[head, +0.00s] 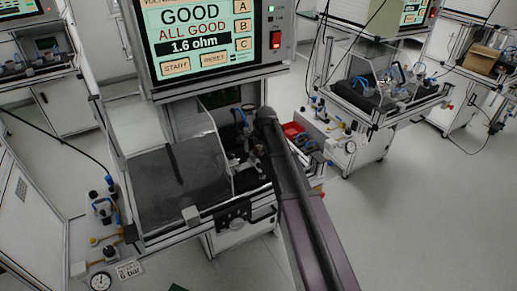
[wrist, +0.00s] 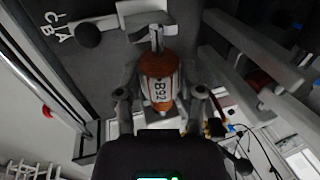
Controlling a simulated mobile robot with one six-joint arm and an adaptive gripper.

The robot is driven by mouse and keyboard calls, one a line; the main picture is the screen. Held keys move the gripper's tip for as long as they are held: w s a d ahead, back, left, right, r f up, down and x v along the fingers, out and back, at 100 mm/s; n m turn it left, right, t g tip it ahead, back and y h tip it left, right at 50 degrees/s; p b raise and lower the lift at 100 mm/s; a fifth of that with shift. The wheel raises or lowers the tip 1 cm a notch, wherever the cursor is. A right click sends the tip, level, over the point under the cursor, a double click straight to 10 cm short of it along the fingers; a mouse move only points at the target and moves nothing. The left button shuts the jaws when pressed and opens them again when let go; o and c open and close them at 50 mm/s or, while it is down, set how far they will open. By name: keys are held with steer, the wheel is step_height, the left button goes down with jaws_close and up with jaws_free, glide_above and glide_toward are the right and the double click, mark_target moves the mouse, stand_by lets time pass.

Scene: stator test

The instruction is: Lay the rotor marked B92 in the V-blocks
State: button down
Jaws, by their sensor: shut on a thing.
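The rotor marked B92 (wrist: 158,88) shows in the wrist view with orange windings, a pale label band and a metal shaft pointing up the picture. My gripper (wrist: 160,98) is shut on it, one finger on each side of its body. The shaft's upper end overlaps a pale bracket (wrist: 148,10), perhaps a V-block; I cannot tell whether they touch. In the head view my arm reaches into the test bench, and my gripper (head: 245,160) is small and dark there; the rotor cannot be made out.
The bench has a dark top (head: 150,185), a clear guard panel (head: 215,140) beside my gripper, and a screen (head: 200,40) reading GOOD, ALL GOOD, 1.6 ohm. A red bin (head: 293,129) stands to the right. A dark round knob (wrist: 87,34) lies left of the rotor.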

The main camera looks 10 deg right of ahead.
steer(key=shift+f+b, duration=0.75)
steer(key=shift+f, duration=0.1)
stand_by(0.8)
steer(key=shift+c, duration=0.7)
jaws_free()
